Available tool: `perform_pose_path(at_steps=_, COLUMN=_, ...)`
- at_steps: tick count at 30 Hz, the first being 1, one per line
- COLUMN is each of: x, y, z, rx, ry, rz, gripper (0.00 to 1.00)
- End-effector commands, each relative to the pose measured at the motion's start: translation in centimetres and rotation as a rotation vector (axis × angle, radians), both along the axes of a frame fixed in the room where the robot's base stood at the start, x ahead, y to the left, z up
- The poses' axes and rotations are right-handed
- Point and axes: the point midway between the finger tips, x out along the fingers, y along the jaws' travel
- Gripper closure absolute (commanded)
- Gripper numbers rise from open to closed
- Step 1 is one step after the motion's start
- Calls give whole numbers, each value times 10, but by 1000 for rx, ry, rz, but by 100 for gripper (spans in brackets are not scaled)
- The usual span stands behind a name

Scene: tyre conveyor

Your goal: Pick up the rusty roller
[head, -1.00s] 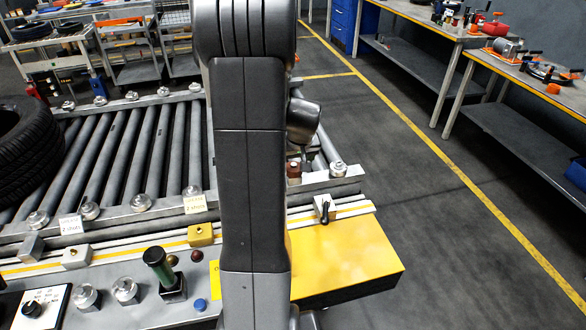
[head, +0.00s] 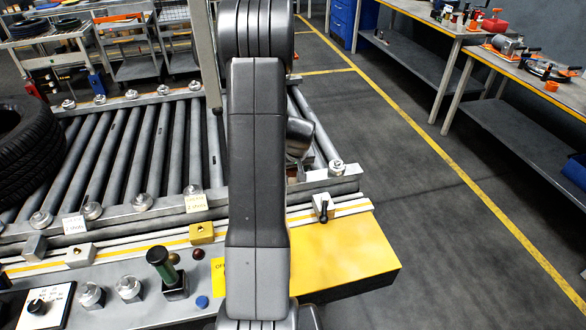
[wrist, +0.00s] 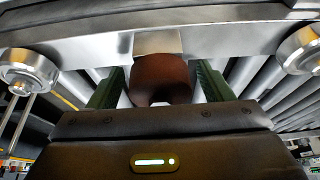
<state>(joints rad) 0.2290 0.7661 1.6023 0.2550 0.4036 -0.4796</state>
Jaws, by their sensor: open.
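The rusty roller (wrist: 160,76) shows in the wrist view as a short, dark reddish-brown piece below a metal rail. My gripper (wrist: 158,84) is open, with one green finger on each side of the roller. A gap shows between each finger and the roller, so it does not look gripped. In the head view my arm stands in front of this spot and hides the fingers and most or all of the roller.
The roller conveyor (head: 115,215) has round metal caps along its rail. A black tyre (head: 30,150) lies on its left. A yellow panel (head: 345,262) and a control console with knobs (head: 130,290) are in front. Workbenches (head: 525,70) stand right, past clear floor.

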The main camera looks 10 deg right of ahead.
Motion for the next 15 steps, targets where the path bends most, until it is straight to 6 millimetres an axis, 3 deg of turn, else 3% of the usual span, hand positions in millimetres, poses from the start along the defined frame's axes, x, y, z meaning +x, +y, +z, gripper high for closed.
perform_pose_path(at_steps=5, x=0, y=0, z=0, rx=0, ry=0, rz=0, gripper=27)
perform_pose_path(at_steps=13, x=0, y=0, z=0, rx=0, ry=0, rz=0, gripper=80)
perform_pose_path(at_steps=15, x=0, y=0, z=0, rx=0, ry=0, rz=0, gripper=81)
